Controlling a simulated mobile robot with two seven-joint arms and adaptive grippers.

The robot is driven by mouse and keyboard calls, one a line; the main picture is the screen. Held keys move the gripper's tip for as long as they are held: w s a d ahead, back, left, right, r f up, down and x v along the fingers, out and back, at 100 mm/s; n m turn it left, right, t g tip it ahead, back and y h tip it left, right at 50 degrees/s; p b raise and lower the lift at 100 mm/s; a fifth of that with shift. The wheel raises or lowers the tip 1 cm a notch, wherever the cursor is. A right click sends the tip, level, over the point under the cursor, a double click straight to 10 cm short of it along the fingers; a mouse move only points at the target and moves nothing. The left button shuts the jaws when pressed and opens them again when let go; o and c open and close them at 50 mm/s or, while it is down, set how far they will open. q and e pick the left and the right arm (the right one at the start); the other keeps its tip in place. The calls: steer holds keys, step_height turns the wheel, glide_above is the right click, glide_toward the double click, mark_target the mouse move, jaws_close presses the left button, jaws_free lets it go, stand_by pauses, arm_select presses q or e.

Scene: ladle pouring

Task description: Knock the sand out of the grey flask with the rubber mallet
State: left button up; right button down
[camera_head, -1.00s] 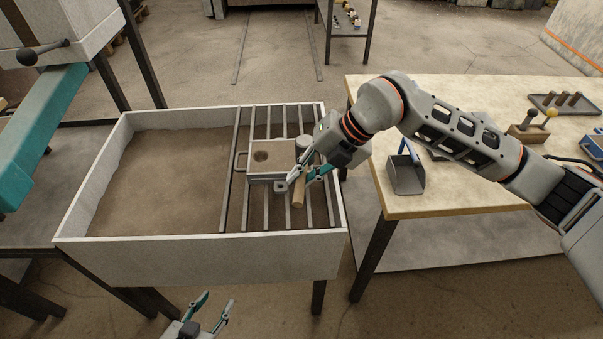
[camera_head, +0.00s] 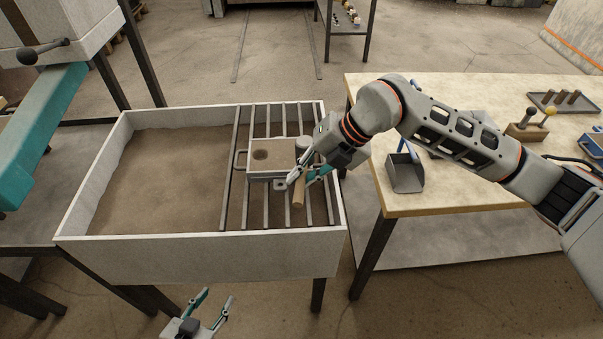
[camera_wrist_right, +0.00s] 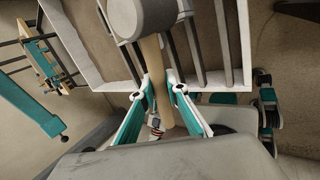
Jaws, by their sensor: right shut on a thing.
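The grey flask (camera_head: 285,148) is a boxy frame with side handles and a round hole in its sandy top. It sits on the bars of the grate in the right part of the bin. My right gripper (camera_head: 299,183) is shut on the wooden handle of the rubber mallet (camera_head: 299,199), just right of the flask. In the right wrist view the mallet head (camera_wrist_right: 140,15) is beyond my fingers (camera_wrist_right: 162,88). My left gripper (camera_head: 214,298) is open and empty, low in front of the bin.
The pale-walled bin (camera_head: 190,239) holds brown sand on its left; dark grate bars (camera_head: 229,180) span its right. A workbench (camera_head: 450,201) at right carries a scoop (camera_head: 406,173), a wooden block with tools (camera_head: 524,132) and a tray (camera_head: 545,101). A teal beam (camera_head: 40,130) is at left.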

steer(key=shift+f, duration=0.85)
steer(key=shift+r+p, duration=0.85)
steer(key=shift+r, duration=0.85)
arm_select(q)
steer(key=shift+w+r, duration=0.15)
steer(key=shift+r, duration=0.45)
steer(key=shift+w+r, duration=0.15)
steer(key=shift+r, duration=0.4)
steer(key=shift+s+f, duration=0.15)
steer(key=shift+f, duration=0.05)
arm_select(e)
steer(key=shift+f, duration=0.2)
arm_select(q)
steer(key=shift+f, duration=0.1)
arm_select(e)
steer(key=shift+f, duration=0.15)
steer(key=shift+f+b, duration=0.65)
steer(key=shift+f, duration=0.95)
steer(key=shift+r+p, duration=1.4)
steer(key=shift+r, duration=0.4)
arm_select(q)
steer(key=shift+w+r, duration=0.25)
steer(key=shift+r, duration=0.75)
arm_select(e)
steer(key=shift+f, duration=0.15)
